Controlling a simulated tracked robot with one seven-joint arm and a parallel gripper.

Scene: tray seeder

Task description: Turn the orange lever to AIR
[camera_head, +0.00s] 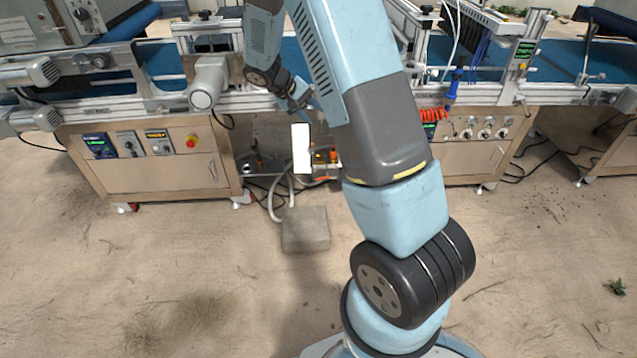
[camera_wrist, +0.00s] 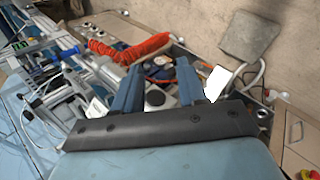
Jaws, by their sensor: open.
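Small orange parts (camera_head: 333,155) show low between the two cabinets, just right of a blank white panel (camera_head: 302,148). They are too small to tell which is the lever or which way it points, and my arm hides part of that area. No AIR marking is readable. My gripper (camera_head: 301,108) is above the white panel, in front of the conveyor. In the wrist view my gripper (camera_wrist: 157,85) has its two blue fingers apart with nothing held between them. Grey and dark fittings show beyond the fingertips. The white panel (camera_wrist: 216,82) is right of the right finger.
A red-orange coiled hose (camera_wrist: 130,48) lies beyond the fingers and hangs at the right cabinet (camera_head: 433,114). A left cabinet (camera_head: 160,165) carries knobs and a red button. Pale hoses (camera_head: 272,205) run to a grey block (camera_head: 305,229) on the floor. Floor in front is mostly clear.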

